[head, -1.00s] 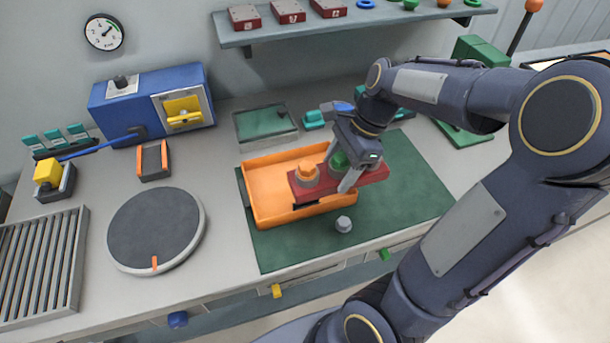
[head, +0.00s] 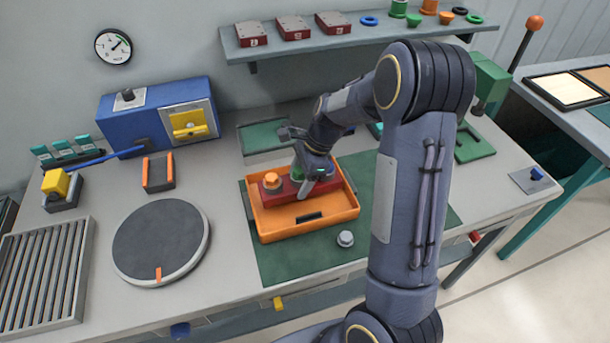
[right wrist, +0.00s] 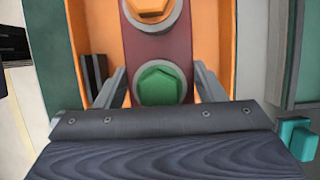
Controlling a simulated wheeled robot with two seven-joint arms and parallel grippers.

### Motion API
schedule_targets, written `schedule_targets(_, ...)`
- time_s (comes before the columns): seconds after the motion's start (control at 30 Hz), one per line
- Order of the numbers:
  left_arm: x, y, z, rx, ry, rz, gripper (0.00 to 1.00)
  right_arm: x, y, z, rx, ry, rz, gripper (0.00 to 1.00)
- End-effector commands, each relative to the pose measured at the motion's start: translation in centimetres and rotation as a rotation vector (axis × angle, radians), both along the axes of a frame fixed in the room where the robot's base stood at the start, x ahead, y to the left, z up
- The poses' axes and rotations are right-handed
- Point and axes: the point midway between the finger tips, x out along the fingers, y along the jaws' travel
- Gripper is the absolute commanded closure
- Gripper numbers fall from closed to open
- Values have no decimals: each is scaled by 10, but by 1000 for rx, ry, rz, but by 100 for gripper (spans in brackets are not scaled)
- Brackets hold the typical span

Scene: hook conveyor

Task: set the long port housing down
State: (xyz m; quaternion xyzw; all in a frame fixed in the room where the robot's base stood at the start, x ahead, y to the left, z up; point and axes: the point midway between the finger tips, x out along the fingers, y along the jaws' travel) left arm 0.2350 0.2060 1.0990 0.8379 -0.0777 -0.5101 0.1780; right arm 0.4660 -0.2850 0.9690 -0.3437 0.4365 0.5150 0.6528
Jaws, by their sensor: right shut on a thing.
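The long port housing (head: 290,195) is a dark red block with an orange hexagonal cap (head: 271,182) and a green cap on top. It is over the orange tray (head: 328,212), inside the tray's outline in the head view; whether it touches the tray floor I cannot tell. My right gripper (head: 312,180) is shut on the housing around its green-capped end. In the right wrist view the fingers (right wrist: 161,88) stand on both sides of the green cap (right wrist: 162,84), with the red housing (right wrist: 158,48) running away from them. My left gripper is not in view.
The tray stands on a green mat (head: 285,262). A grey hex piece (head: 345,239) lies on the mat in front of it. A round turntable (head: 160,240) is to the left, a blue box (head: 160,110) behind, and a shelf (head: 350,40) with red blocks above.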

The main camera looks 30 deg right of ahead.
Motion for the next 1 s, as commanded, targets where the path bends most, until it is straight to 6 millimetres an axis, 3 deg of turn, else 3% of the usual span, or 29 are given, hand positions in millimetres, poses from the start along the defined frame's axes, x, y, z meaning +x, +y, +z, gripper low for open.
schedule_targets(0.4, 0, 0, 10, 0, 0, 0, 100, 6, 2, -33, 3, -5, -2, 100)
schedule_targets(0.77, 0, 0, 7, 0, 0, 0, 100, 6, 2, -36, 2, -6, -1, 100)
schedule_targets(0.8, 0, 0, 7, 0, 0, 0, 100, 4, 1, -39, 1, 1, -1, 35)
schedule_targets(0.97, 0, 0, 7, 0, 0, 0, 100, 4, 1, -39, 1, 1, -1, 15)
schedule_targets(1.0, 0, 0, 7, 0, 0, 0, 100, 4, 1, -39, 1, 1, -1, 15)
